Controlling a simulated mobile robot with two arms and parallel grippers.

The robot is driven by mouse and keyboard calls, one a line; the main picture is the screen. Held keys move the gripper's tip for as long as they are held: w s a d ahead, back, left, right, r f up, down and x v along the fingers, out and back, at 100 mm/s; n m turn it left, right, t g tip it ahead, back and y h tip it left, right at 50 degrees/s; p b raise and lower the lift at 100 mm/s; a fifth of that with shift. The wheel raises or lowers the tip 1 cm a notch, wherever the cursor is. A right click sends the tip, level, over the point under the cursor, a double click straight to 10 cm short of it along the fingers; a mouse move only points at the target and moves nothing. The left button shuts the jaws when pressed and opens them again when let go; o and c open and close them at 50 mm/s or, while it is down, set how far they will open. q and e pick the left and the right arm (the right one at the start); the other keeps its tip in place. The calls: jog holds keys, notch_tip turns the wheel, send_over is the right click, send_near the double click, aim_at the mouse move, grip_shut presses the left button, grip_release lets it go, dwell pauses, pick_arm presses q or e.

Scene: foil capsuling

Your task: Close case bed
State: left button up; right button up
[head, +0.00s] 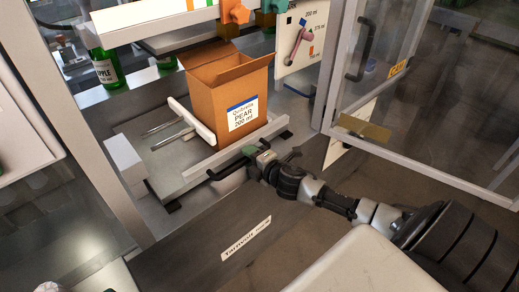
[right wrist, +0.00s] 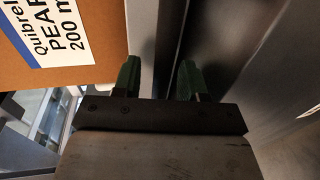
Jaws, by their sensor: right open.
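The case bed (head: 160,170) is a grey metal plate in the machine's opening, with a pale front rail (head: 205,168). An open brown carton (head: 205,112) labelled "Quibrel PEAR 200 ml" stands on it; its label also shows at the upper left of the right wrist view (right wrist: 50,30). A dark bar handle (head: 226,171) sits at the front of the bed. My right gripper (head: 250,154) is at the right end of this handle, open. In the right wrist view its green fingers (right wrist: 158,80) stand apart on either side of a grey edge; contact cannot be told. My left gripper is out of view.
A glazed door (head: 420,90) stands open on the right. A grey post (head: 85,120) bounds the opening on the left. Green bottles (head: 107,68) stand behind the bed at the left. A dark surface marked with a white label (head: 246,239) lies in front.

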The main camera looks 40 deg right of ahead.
jog(key=v, duration=1)
jog(key=shift+s+d+f, duration=0.1)
jog(key=s+d+f+m+g+h, duration=0.25)
jog(key=s+f+m, duration=0.25)
jog(key=f, duration=0.8)
jog(key=s+d+f+m+g+h, duration=0.1)
jog(key=s+f+m+g, duration=0.35)
jog(key=f, duration=0.85)
jog(key=s+a+f+m+g, duration=0.2)
jog(key=s+a+f, duration=0.3)
jog(key=s, duration=0.4)
jog(key=s+a+f+m+g+y+p, duration=0.1)
jog(key=s+a+f+m+g, duration=0.1)
jog(key=s+a+f, duration=0.3)
jog(key=s+a+f+m+g+y+p, duration=0.1)
jog(key=s+a+f+m+g, duration=0.2)
jog(key=s+f, duration=0.6)
jog(key=s+a, duration=0.2)
jog(key=s, duration=0.2)
jog(key=shift+s+a+g, duration=0.2)
jog(key=shift+a+g, duration=0.1)
jog(key=shift+y, duration=0.25)
